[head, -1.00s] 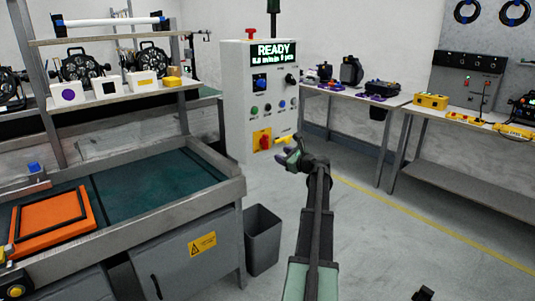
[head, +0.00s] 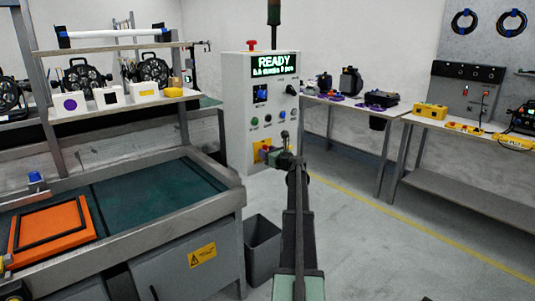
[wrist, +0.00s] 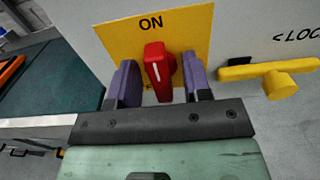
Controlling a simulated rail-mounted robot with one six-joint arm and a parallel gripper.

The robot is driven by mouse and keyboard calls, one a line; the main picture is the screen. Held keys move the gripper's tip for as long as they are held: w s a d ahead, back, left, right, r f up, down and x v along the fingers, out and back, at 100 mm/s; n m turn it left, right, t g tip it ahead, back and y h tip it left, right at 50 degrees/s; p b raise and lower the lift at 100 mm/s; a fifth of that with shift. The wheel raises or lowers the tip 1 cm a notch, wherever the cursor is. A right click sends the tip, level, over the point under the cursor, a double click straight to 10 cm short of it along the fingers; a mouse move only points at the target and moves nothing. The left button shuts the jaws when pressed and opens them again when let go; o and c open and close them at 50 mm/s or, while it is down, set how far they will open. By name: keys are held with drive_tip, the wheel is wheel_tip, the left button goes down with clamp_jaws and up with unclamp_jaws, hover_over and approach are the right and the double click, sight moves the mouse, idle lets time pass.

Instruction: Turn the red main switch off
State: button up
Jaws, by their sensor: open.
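The red main switch (wrist: 157,70) sits on a yellow plate (wrist: 195,27) marked ON in the wrist view. Its handle stands nearly upright with a white line along it. My gripper (wrist: 160,80) is open, with one purple finger on each side of the handle; I cannot tell whether either finger touches it. In the head view my gripper (head: 275,157) is at the low front of the white control cabinet (head: 236,113), where it covers much of the yellow plate (head: 257,151). The cabinet's display (head: 272,65) reads READY.
A yellow lever (wrist: 270,75) is right of the switch plate, beside lettering that reads "LOC". A workbench (head: 150,207) with an orange frame (head: 52,228) is at left. A grey bin (head: 262,248) stands below the gripper. Open floor lies to the right.

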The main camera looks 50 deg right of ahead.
clamp_jaws()
